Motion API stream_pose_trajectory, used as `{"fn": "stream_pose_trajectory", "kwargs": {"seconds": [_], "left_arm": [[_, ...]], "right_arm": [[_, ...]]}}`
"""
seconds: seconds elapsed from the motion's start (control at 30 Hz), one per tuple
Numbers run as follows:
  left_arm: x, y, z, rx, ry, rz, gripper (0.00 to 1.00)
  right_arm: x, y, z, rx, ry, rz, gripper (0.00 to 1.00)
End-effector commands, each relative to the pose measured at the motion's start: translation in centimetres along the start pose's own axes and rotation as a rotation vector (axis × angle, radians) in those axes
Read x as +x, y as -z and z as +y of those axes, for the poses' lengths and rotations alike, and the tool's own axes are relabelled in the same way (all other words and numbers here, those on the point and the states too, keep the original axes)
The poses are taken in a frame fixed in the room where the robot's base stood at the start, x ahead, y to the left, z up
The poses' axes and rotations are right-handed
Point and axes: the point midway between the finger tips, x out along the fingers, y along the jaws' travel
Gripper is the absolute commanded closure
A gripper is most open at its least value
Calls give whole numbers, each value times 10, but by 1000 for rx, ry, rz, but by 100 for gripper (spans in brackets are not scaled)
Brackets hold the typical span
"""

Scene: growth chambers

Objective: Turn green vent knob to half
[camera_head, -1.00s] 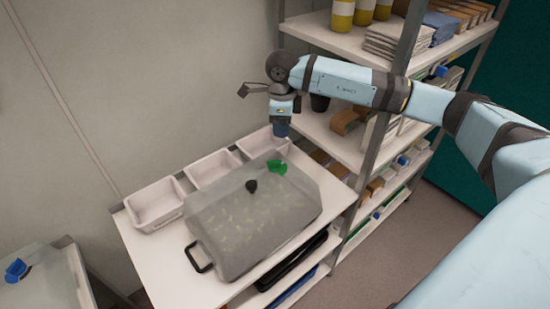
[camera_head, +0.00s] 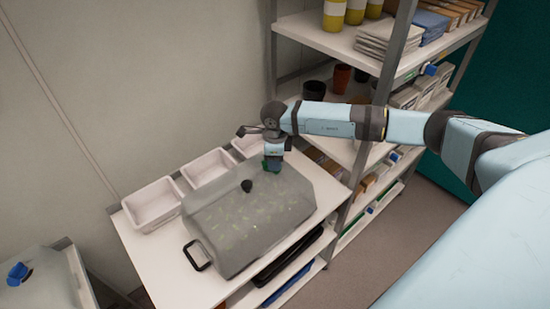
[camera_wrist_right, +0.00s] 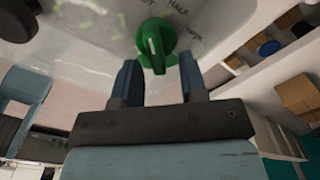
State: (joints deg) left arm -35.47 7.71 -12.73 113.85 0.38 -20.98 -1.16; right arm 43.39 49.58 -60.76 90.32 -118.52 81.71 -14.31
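The green vent knob (camera_wrist_right: 156,44) sits on the clear lid of the growth chamber (camera_head: 240,220). In the right wrist view it lies just beyond and between the two fingertips, with a raised grip bar and partly readable lettering beside it. My right gripper (camera_wrist_right: 158,72) is open, its blue fingers apart on either side of the knob's near end. I cannot tell whether they touch it. In the head view the right gripper (camera_head: 273,165) is over the knob and hides most of it. My left gripper is not in view.
A black knob (camera_head: 247,186) stands on the lid, and a black handle (camera_head: 198,256) on the chamber's front left. White trays (camera_head: 153,204) line the wall behind. A loaded shelf rack (camera_head: 385,90) stands close on the right. Another chamber with a blue knob (camera_head: 17,271) is at lower left.

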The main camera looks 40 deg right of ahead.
Motion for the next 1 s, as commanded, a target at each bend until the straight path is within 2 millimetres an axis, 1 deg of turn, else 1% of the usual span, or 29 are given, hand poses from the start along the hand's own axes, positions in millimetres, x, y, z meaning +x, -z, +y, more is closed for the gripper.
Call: {"fn": "stream_pose_trajectory", "kwargs": {"seconds": [0.07, 0.1, 0.23, 0.47, 0.67, 0.87, 1.0], "left_arm": [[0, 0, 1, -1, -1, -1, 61], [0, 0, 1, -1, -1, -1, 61], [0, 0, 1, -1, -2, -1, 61], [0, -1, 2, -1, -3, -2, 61], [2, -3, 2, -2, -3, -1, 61], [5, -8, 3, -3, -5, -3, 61], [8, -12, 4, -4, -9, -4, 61]], "right_arm": [[0, 0, 0, 0, 0, 0, 61], [0, 0, 0, 0, 0, 0, 70], [0, 0, 0, 0, 0, 0, 100], [0, 0, 0, 6, 0, 0, 100], [0, 0, 1, 57, 0, -1, 100], [1, 0, 4, 183, 0, -2, 100], [2, -1, 6, 300, 0, 0, 100]]}}
